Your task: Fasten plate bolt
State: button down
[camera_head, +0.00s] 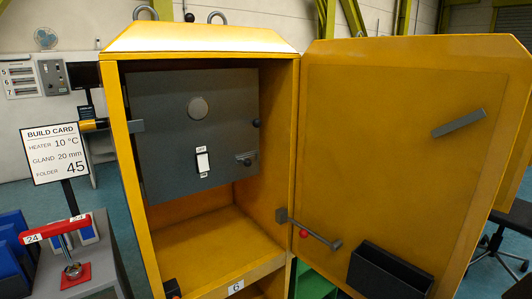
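A dark grey plate (170,110) stands upright inside the open yellow cabinet (278,150). It carries a round grey disc (197,108), a white rocker switch (203,162) and a small dark latch-like fitting (244,159). A small black knob (256,123) sits at the plate's right edge. I cannot tell which fitting is the plate bolt, or whether it is tight. My gripper is not in view.
The yellow door (400,150) is swung open to the right, with a grey stay bar (308,230) at its lower left. A build card (56,152) stands left. A red-handled tool (56,229) stands on a grey bench. The cabinet's lower space is empty.

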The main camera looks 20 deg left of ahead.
aim_at(247, 161)
jog(key=u, duration=0.25)
jog(key=i, duration=0.65)
jog(key=u, duration=1.05)
jog(key=i, duration=0.4)
jog(key=u, duration=0.4)
